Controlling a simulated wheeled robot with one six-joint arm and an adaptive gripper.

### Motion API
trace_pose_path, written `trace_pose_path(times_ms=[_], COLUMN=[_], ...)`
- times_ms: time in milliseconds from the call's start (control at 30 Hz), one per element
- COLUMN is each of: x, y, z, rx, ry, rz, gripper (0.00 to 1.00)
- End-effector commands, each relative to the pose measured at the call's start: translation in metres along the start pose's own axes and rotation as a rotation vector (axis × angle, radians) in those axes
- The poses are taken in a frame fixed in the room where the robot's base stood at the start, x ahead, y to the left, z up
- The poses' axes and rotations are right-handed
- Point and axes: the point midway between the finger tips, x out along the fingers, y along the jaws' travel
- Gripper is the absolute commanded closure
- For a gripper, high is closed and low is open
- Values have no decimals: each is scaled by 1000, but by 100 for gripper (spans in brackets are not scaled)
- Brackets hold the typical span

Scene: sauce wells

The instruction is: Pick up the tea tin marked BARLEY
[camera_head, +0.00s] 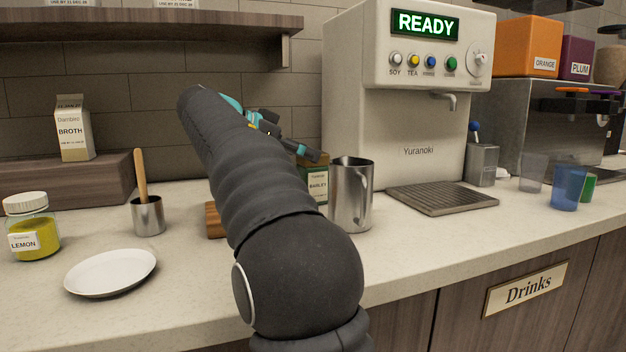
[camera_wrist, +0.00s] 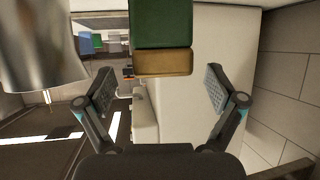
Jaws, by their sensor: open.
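The tea tin marked BARLEY (camera_head: 317,187) is dark green with a pale label and a brownish-gold band. In the head view it stands on the counter, partly hidden by my arm and a metal pitcher. In the wrist view the tin (camera_wrist: 162,25) shows at the top centre, cut off by the frame edge. My gripper (camera_wrist: 160,88) is open, with one finger on each side of the tin's line. The tin appears beyond the fingertips, with nothing held between them. In the head view my gripper (camera_head: 297,147) is mostly behind my arm, above the tin.
The steel pitcher (camera_head: 351,200) stands close right of the tin; it also shows in the wrist view (camera_wrist: 38,45). A drinks machine (camera_head: 415,140) with a drip tray (camera_head: 442,198) is to the right. A wooden block (camera_head: 214,220) is partly behind my arm. A white plate (camera_head: 110,272) lies left.

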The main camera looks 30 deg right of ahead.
Motion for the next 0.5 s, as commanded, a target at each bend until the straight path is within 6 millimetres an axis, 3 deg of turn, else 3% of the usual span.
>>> trace_pose_path(times_ms=[200, 500], x=[28, 34], y=[0, -1], z=[4, 4], rx=[0, 0], ry=[-1, -1], rz=[1, 0], gripper=[6, 6])
